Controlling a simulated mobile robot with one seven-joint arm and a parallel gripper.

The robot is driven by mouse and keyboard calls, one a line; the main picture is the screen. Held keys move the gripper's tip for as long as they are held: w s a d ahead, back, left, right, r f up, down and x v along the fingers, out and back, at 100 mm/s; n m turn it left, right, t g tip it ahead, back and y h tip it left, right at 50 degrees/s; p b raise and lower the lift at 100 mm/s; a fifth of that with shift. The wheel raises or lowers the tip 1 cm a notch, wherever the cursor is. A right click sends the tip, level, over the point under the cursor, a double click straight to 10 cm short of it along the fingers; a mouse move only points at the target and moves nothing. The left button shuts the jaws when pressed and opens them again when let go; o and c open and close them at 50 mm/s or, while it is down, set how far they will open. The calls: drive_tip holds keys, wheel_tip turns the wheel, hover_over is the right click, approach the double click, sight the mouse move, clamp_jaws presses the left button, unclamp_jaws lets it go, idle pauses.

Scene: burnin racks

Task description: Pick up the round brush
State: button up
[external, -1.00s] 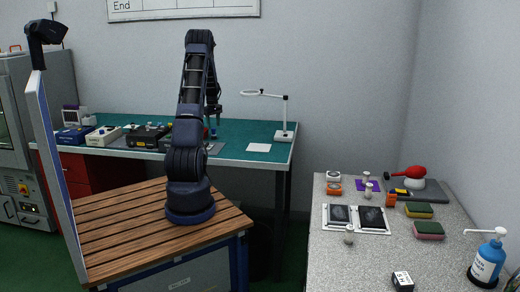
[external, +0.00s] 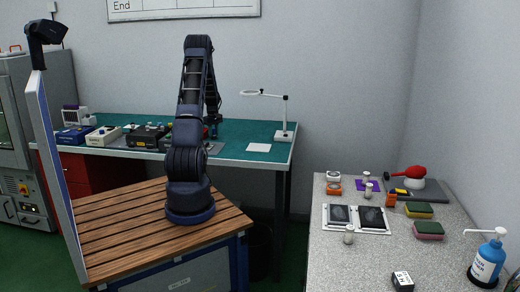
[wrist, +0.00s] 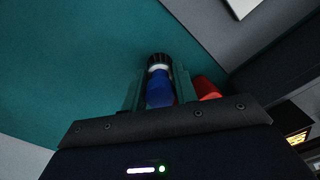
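The round brush (wrist: 159,90) appears to be the upright piece with a blue top, a white band and a dark lower part in the wrist view. My gripper (wrist: 160,82) has one teal finger on each side of it, very near its sides. I cannot tell whether the fingers touch it. In the external view my gripper (external: 213,130) is low over the green bench, close to the bench top, and the brush there is too small to make out.
A red object (wrist: 207,88) stands right beside the right finger. Boxed instruments (external: 103,136) line the green bench (external: 240,133) to the left. A white ring lamp (external: 284,120) stands at right. A grey table (external: 335,250) at right holds sponges and trays.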

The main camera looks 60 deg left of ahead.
drive_tip(key=c, duration=0.3)
